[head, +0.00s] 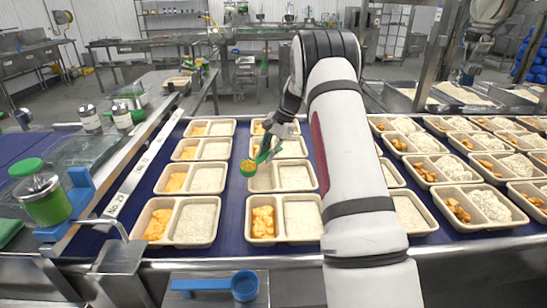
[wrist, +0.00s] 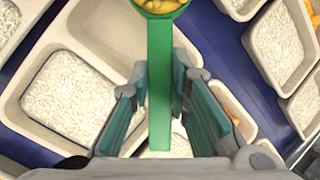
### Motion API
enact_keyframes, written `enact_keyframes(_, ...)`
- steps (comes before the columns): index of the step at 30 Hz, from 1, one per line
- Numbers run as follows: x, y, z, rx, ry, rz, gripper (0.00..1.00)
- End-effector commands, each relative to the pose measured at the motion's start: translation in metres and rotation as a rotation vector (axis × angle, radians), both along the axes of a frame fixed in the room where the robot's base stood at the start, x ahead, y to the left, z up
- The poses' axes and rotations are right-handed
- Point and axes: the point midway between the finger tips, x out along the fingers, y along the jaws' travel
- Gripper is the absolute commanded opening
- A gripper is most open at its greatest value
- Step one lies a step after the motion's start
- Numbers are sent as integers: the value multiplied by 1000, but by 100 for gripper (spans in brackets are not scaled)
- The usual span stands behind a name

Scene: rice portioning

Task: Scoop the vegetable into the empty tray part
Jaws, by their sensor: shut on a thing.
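My gripper (head: 272,146) is shut on the handle of a green scoop (wrist: 160,75). The scoop's bowl holds yellow-orange vegetable (head: 249,166), which also shows at the top edge of the wrist view (wrist: 160,4). The bowl is over the left part of a beige two-part tray (head: 283,190) in the middle column. That left part (head: 261,180) looks bare, and the right part holds white rice (head: 297,177). In the wrist view, the bare part (wrist: 105,25) lies beside a rice-filled part (wrist: 68,100). The exact height of the bowl above the tray is unclear.
Trays with vegetable and rice (head: 183,220) stand in columns on the blue belt (head: 235,215). My arm hides some middle trays. A blue scoop (head: 244,285) rests at the front. A green-lidded jar (head: 40,195) and shakers (head: 90,118) stand left.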

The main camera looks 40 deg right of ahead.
Motion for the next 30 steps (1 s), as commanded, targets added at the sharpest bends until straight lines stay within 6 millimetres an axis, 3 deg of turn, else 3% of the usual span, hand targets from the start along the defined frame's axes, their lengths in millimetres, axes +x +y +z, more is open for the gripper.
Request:
enact_keyframes(1, 5, -19, -5, 17, -14, -67, 0)
enact_keyframes(3, 7, -36, -4, 36, -28, -137, 0)
enact_keyframes(7, 7, -53, -2, 54, -46, -208, 0)
enact_keyframes(17, 2, -57, 5, 65, -142, -221, 0)
enact_keyframes(30, -3, -57, 9, 75, -396, -214, 0)
